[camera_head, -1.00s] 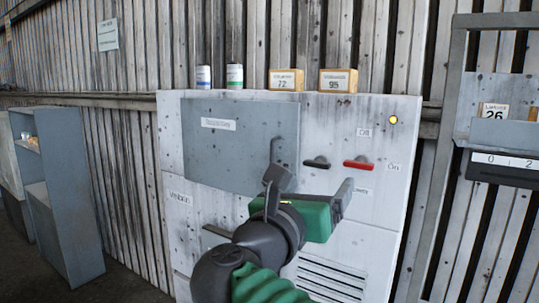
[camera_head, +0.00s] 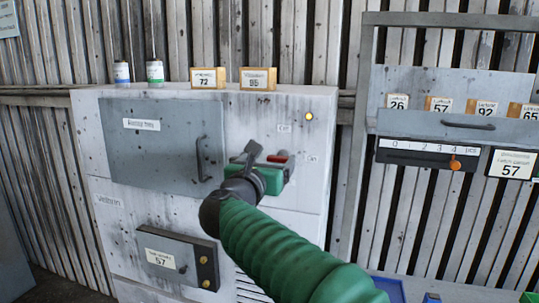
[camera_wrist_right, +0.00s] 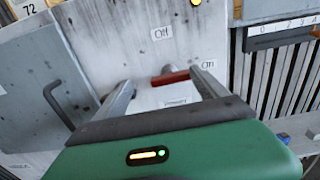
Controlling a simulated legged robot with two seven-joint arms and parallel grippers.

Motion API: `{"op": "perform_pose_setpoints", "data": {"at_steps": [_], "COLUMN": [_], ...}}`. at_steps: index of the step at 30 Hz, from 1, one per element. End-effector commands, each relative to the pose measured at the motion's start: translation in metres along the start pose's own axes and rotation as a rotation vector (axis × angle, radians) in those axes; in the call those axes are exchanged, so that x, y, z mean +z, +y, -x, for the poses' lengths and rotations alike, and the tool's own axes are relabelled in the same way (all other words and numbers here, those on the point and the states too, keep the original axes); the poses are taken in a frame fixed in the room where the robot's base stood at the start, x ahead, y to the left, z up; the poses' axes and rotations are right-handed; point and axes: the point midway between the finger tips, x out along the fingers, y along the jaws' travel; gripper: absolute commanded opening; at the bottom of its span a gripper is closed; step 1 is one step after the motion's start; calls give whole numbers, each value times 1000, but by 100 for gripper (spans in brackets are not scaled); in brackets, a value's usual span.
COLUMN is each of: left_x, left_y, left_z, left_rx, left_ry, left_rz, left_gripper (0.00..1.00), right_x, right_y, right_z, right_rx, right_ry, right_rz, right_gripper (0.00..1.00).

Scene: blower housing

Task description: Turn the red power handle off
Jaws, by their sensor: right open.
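The red power handle (camera_head: 278,158) is on the front of the white cabinet. It lies about level, with the "Off" label (camera_head: 284,128) above it and the "On" label (camera_head: 312,158) to its right. My right gripper (camera_head: 270,156) is open in front of it and partly covers it. In the right wrist view the red handle (camera_wrist_right: 171,78) shows between the spread fingers (camera_wrist_right: 162,84), its right end close to the right finger; contact cannot be told. My left gripper is not in view.
A grey door with a bar handle (camera_head: 203,158) is left of my gripper. A yellow lamp (camera_head: 309,116) is lit at the upper right of the cabinet. A grey box (camera_head: 178,258) juts out below. A shelf unit with a slider panel (camera_head: 430,155) stands to the right.

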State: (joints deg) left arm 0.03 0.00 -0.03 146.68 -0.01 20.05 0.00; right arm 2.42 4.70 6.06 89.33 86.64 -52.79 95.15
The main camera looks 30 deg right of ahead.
Motion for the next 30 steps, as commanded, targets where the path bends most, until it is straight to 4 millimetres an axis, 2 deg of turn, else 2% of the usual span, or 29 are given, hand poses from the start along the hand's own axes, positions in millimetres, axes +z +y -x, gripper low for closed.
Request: {"op": "perform_pose_setpoints", "data": {"at_steps": [1, 6, 7, 23, 30], "left_x": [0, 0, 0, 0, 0], "left_y": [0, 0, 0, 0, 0], "left_z": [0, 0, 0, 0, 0], "left_rx": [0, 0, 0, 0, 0], "left_ry": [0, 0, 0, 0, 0], "left_rz": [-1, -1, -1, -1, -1], "left_gripper": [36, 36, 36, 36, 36], "right_x": [0, -1, -1, -2, -5], "right_y": [-6, -11, -12, -10, -8], "right_z": [-7, -12, -12, -18, -18], "right_rx": [-11, -16, -17, -15, -14], "right_ry": [-1, 0, 0, -1, 4], "right_rz": [1, 0, 0, 2, 4], "right_gripper": [84, 84, 69, 0, 0]}}
